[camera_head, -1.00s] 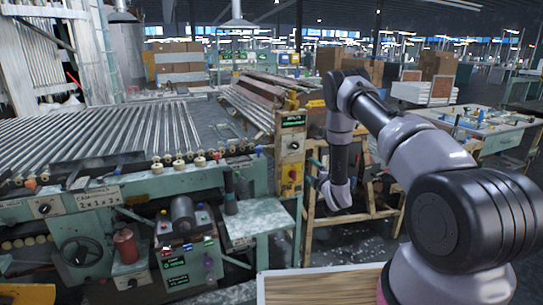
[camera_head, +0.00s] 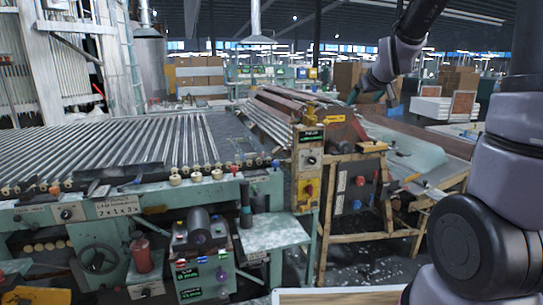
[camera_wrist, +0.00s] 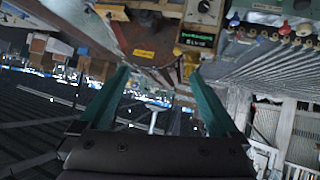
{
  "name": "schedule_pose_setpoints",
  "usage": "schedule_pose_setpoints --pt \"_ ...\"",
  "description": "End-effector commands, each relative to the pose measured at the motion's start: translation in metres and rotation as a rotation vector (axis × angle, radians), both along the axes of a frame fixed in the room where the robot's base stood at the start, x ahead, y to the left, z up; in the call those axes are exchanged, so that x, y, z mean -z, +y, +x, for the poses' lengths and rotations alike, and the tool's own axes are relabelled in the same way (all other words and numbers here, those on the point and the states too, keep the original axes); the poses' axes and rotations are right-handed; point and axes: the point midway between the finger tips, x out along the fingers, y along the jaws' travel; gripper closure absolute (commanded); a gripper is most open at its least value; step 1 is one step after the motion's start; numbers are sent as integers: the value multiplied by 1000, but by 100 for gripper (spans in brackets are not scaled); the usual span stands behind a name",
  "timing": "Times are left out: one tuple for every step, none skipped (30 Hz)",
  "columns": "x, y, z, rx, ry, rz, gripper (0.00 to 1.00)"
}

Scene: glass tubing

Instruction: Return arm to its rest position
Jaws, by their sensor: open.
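My gripper (camera_wrist: 158,72) shows in the wrist view as two teal fingers spread apart, with nothing between them. In the head view my arm is raised at the right, and the gripper end (camera_head: 358,94) hangs small in front of the stacked long panels. Its fingers are too small there to tell apart. The wrist view looks upside down over the hall, with the machine's control box along its top edge.
A roller conveyor (camera_head: 120,152) fills the left. A control post (camera_head: 308,165) stands mid-picture beside a wooden frame (camera_head: 345,240). A wood-topped surface (camera_head: 335,297) is at the bottom edge. Dark floor (camera_head: 375,265) shows between.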

Motion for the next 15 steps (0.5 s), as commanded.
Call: schedule_pose_setpoints --pt "-14 2 -24 20 18 48 3" --pt "-20 3 -38 33 36 78 3" --pt "-26 6 -57 51 61 118 3" --pt "-30 8 -71 65 79 149 3" --pt "-33 9 -87 77 99 178 3" --pt "-38 12 -107 96 125 217 3" --pt "-41 14 -122 108 143 244 3" --pt "-43 16 -137 122 164 273 3" --pt "-45 19 -158 140 189 309 3" --pt "-46 22 -174 154 210 336 3" --pt "-47 24 -189 167 228 362 3" --pt "-47 27 -208 185 254 395 3" --pt "-47 30 -222 196 272 417 3" --pt "-47 32 -235 209 289 437 3" --pt "-46 35 -251 224 311 464 3"
